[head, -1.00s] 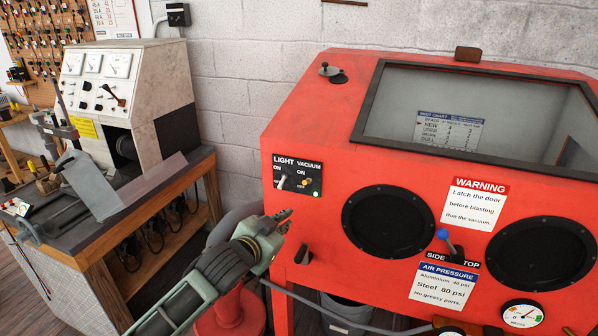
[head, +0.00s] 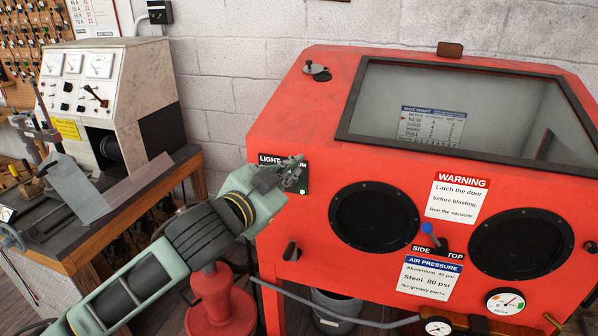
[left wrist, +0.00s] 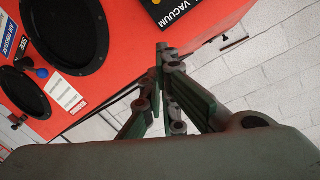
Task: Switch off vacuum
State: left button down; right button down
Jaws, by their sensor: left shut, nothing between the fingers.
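The black switch panel (head: 268,160) labelled LIGHT and VACUUM is on the front of the red blast cabinet (head: 300,115). My left gripper (head: 296,172) is shut and empty in front of the panel, covering both toggle switches and part of the VACUUM label. A small green lamp (head: 303,191) shows at the panel's lower right. In the left wrist view the shut fingertips (left wrist: 162,50) lie just below the panel's VACUUM lettering (left wrist: 172,12). I cannot tell whether they touch a switch. My right gripper is not in view.
Two round black glove ports (head: 375,216) and a blue-knobbed lever (head: 428,230) sit right of the panel. A black knob (head: 291,251) is below it. A red stand (head: 220,300) is under my left arm. A workbench (head: 150,195) with a test machine is at the left.

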pick_arm(q)
jog(key=p+x, duration=0.3)
jog(key=x, duration=0.6)
jog(key=shift+w+d+r, duration=0.1)
jog(key=shift+w+d, duration=0.05)
jog(key=a+f+p, duration=0.2)
jog(key=shift+s+f, duration=0.25)
jog(key=shift+f, duration=0.1)
jog(key=shift+s+a+f, duration=0.15)
jog(key=shift+a+f, duration=0.15)
jog(key=shift+a, duration=0.15)
jog(key=shift+d, duration=0.15)
jog(key=shift+f, duration=0.1)
